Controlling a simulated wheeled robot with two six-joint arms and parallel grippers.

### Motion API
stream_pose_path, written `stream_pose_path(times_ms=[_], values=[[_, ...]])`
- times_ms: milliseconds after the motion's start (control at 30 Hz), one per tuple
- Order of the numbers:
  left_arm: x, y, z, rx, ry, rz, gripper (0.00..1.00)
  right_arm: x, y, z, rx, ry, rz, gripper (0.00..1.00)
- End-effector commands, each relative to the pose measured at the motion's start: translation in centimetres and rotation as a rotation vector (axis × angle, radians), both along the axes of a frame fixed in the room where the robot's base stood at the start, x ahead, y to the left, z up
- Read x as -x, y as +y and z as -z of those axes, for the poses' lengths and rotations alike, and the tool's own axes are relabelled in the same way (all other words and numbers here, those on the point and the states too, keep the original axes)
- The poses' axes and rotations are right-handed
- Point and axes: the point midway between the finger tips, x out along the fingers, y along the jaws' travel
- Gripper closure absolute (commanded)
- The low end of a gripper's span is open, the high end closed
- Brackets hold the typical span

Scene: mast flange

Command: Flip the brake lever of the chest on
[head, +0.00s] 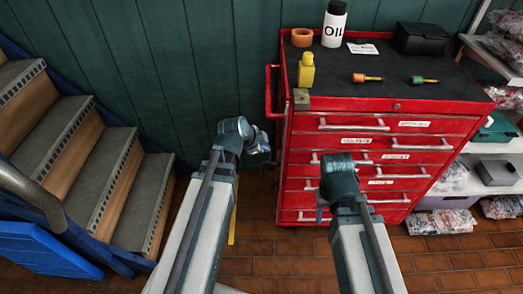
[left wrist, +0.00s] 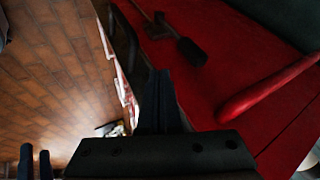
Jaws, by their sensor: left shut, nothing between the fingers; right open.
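The red tool chest (head: 378,165) stands right of centre in the head view. In the left wrist view, its red side (left wrist: 228,75) carries a lever with a thin rod and a black grip (left wrist: 190,51), which I take for the brake lever. The head view does not show this lever. My left gripper (head: 268,158) is at the chest's left side. Its fingers show shut and empty in the left wrist view (left wrist: 160,85), below the black grip and apart from it in the picture. My right gripper (head: 322,210) is in front of the drawers, open, partly hidden by its arm.
A red push handle (head: 269,92) sticks out from the chest's left side, and shows large in the left wrist view (left wrist: 268,88). A bottle, tape and screwdrivers stand or lie on the top (head: 400,68). Stairs (head: 75,150) are at left, shelves (head: 490,150) at right.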

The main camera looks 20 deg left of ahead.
Motion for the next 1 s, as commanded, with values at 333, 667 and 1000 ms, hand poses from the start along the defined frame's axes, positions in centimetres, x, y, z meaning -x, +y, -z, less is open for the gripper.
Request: stream_pose_path(times_ms=[333, 667, 1000], values=[[-4.5, -0.7, 3.9, -0.001, 0.0, -0.001, 1.0, 0.0, 0.0, 3.9, 0.0, 0.0, 0.0, 0.5], [-6.6, 0.0, 3.9, 0.001, 0.0, -0.001, 1.0, 0.0, 0.0, 3.9, 0.0, 0.0, 0.0, 0.5], [-7.7, 0.3, 3.6, 0.0, 0.001, -0.001, 1.0, 0.0, 0.0, 3.6, 0.0, 0.0, 0.0, 0.5]])
